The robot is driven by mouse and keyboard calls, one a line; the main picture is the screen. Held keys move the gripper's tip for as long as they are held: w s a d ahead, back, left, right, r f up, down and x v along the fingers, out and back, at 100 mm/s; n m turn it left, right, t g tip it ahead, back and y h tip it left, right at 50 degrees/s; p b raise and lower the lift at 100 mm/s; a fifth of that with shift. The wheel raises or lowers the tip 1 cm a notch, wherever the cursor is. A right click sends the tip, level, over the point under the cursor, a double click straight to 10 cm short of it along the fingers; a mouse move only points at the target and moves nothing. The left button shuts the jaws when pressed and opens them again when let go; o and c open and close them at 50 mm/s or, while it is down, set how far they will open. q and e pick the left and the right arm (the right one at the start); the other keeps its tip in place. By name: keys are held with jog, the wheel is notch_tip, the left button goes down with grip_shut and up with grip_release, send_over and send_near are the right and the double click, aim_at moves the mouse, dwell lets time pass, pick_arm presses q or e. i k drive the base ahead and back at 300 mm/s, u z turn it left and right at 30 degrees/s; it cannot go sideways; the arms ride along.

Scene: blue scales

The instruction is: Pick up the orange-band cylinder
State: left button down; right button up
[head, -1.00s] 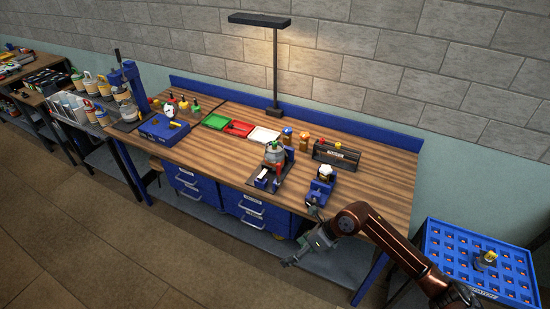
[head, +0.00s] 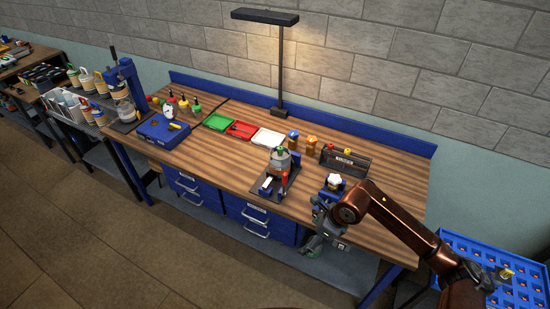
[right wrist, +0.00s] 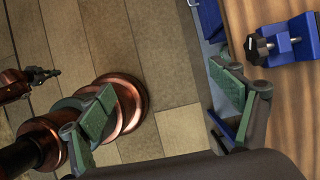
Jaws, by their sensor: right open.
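My right gripper (head: 322,243) hangs at the front edge of the bench, below a small blue vise (head: 328,190). In the right wrist view its two green-padded fingers (right wrist: 165,105) are wide apart with nothing between them. I cannot make out for certain which piece is the orange-band cylinder. A small grey cylinder with a yellow-orange part (head: 507,273) stands in the blue tray at the right, partly beside my arm. Two small orange-brown pieces, one with a blue top (head: 293,136) and one plain (head: 312,143), stand at the back of the bench. My left gripper is out of view.
The wooden bench (head: 385,180) carries a fixture with a grey pot (head: 281,161), a black rack (head: 345,160) and green, red and white trays (head: 268,138). A blue holed tray (head: 470,240) is at the right. The vise's black knob (right wrist: 257,46) is near the right finger.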

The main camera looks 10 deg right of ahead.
aim_at(278, 164)
jog(key=z, duration=0.05)
jog(key=i, duration=1.6)
